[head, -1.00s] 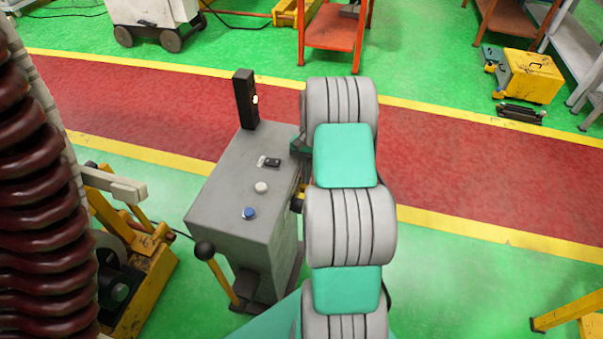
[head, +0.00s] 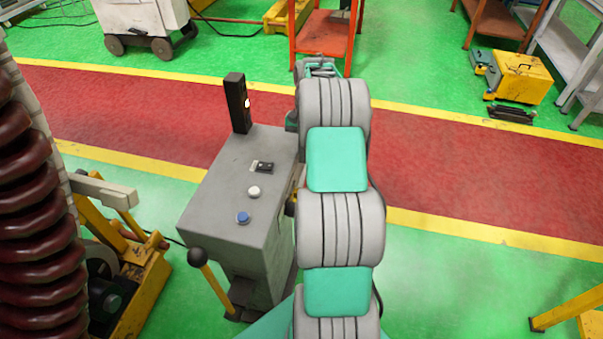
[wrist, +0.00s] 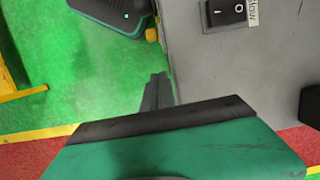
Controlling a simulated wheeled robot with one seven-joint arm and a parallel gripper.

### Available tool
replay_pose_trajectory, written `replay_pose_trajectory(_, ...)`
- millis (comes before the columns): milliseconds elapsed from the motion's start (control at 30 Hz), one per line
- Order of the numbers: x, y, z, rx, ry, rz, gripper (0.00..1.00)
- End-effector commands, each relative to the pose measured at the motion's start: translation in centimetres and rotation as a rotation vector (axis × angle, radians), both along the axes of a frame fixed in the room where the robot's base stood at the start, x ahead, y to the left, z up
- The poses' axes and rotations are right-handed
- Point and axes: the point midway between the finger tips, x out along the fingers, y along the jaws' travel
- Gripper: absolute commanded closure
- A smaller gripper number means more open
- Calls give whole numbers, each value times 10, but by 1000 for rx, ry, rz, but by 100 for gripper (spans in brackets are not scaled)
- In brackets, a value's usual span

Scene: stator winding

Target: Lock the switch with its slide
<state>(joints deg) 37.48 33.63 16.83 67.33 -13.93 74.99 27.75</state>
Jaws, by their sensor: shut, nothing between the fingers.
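The switch (wrist: 238,11) is a small black rocker with white marks, in a dark surround on the grey control box, at the top of the wrist view. A label reading "slow" sits beside it. In the head view the switch (head: 265,167) lies on the box top, too small to read its position. I cannot clearly make out its slide. My gripper (wrist: 157,88) is shut and empty, its dark fingers beside the box edge over the floor, apart from the switch in the picture. In the head view my arm reaches past the box's right side, and its fingers cannot be made out.
The grey box (head: 225,190) also carries a white button (head: 254,192), a blue button (head: 243,218), a tall black post (head: 236,103) at its far end and a ball-topped lever (head: 197,257). A maroon coil (head: 30,190) stands at left.

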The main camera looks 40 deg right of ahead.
Motion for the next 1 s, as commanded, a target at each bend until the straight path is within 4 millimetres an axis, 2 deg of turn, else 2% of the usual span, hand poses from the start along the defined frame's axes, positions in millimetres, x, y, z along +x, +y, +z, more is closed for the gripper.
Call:
replay_pose_trajectory(100,2,-6,21,1,-1,-2,100)
replay_pose_trajectory(200,4,-8,32,0,0,-2,100)
replay_pose_trajectory(667,5,-7,36,0,0,0,100)
replay_pose_trajectory(733,7,-2,41,-4,-8,11,100)
replay_pose_trajectory(767,8,3,45,-7,-15,24,100)
replay_pose_trajectory(867,13,41,73,-30,-63,106,100)
replay_pose_trajectory(967,8,102,108,-64,-141,245,100)
replay_pose_trajectory(1000,1,128,120,-80,-174,305,100)
